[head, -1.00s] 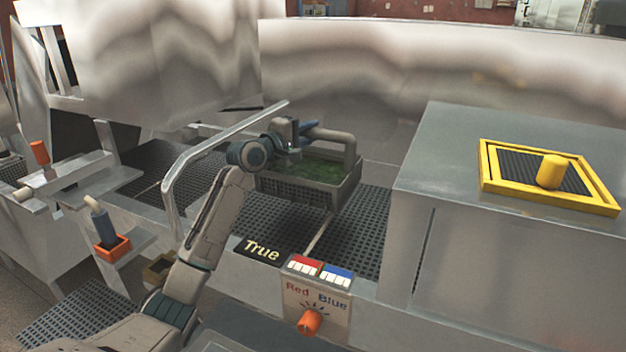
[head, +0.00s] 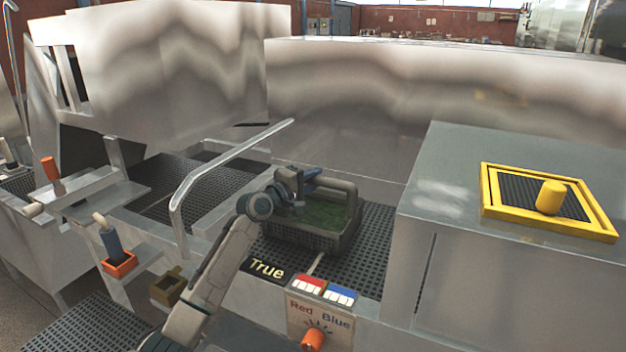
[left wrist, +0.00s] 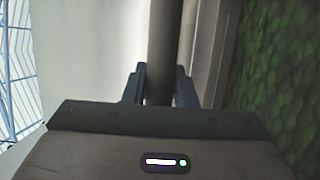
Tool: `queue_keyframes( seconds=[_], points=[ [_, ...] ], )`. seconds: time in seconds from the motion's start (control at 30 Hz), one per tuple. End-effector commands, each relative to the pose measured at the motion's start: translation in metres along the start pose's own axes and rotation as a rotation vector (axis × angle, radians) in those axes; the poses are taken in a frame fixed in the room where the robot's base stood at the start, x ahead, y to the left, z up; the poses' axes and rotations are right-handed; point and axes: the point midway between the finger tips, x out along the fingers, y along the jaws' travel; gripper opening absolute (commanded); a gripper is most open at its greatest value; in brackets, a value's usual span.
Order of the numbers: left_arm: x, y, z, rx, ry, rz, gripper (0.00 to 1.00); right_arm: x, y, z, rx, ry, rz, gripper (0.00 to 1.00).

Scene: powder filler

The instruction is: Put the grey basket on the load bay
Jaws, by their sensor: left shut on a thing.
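The grey basket (head: 345,222) holds green, leafy-looking contents and has a thick grey handle along its back. It sits low at the dark perforated grate (head: 375,250), which I take to be the load bay; I cannot tell whether it touches it. My left gripper (head: 302,186) is shut on the handle from the left. In the left wrist view the handle (left wrist: 163,45) runs between the two fingers (left wrist: 160,88), with the green contents (left wrist: 275,60) to the right. My right gripper is not in view.
A bent metal rail (head: 225,165) stands left of the basket. A metal box with a yellow frame and knob (head: 551,197) rises to the right. A "True" sign (head: 267,269) and a Red/Blue panel with an orange knob (head: 313,340) are in front.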

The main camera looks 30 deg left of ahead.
Motion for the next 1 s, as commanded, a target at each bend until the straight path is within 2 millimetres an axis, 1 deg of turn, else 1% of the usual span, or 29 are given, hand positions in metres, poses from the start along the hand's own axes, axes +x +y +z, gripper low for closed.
queue_keyframes(
  seconds=[0.03,0.07,0.13,0.17,0.47,0.57,0.67,1.0],
  points=[
    [0.000,0.000,0.000,0.001,0.000,0.005,0.00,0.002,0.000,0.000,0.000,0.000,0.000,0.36],
    [0.000,-0.001,0.000,0.000,0.000,0.000,0.31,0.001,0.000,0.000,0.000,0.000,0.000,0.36],
    [0.000,-0.001,0.000,0.000,0.000,0.000,0.44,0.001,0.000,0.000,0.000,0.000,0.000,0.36],
    [0.000,-0.001,0.000,0.000,0.000,0.000,0.47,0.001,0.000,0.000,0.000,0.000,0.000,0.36],
    [0.000,0.002,0.000,0.000,0.000,0.000,0.47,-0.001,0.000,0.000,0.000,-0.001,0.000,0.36],
    [-0.006,0.002,-0.001,0.002,0.001,-0.001,0.47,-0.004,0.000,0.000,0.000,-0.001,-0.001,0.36],
    [-0.019,0.003,-0.001,0.004,0.002,-0.003,0.47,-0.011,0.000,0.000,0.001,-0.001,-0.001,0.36],
    [-0.082,0.003,-0.001,0.005,0.001,-0.005,0.47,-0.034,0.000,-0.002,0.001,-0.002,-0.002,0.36]
  ],
)
